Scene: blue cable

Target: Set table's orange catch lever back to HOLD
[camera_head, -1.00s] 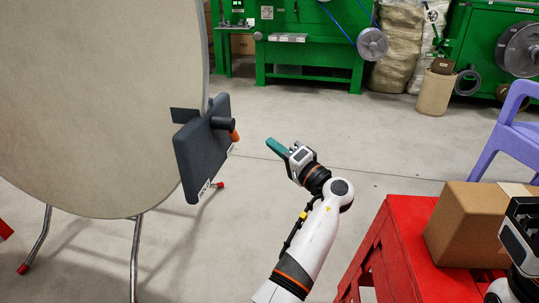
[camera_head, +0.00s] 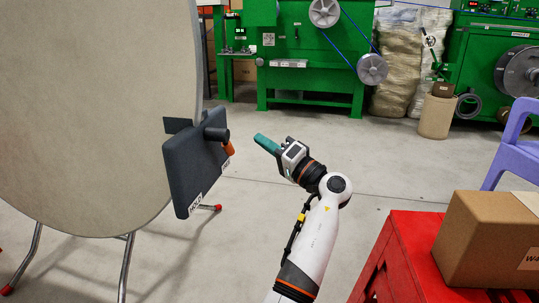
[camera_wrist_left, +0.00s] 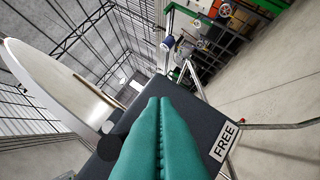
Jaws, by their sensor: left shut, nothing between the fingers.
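The round table (camera_head: 90,110) stands with its top tipped upright at the left. A dark grey catch box (camera_head: 190,170) is on its edge, with a black pivot (camera_head: 216,133) and the orange lever (camera_head: 228,149) beside the pivot. Two white labels are on the box; one reads FREE (camera_wrist_left: 224,142) in the left wrist view. My left gripper (camera_head: 257,138) is shut and empty, its teal fingers pointing at the box from the right, apart from the lever. In the left wrist view the fingers (camera_wrist_left: 161,102) cover part of the box, and I cannot make out the lever. My right gripper is out of view.
A red stand (camera_head: 405,250) with a cardboard box (camera_head: 480,240) is at the lower right, near my left arm. A purple chair (camera_head: 515,150) stands behind it. Green machines (camera_head: 310,60) line the back. The floor between table and stand is clear.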

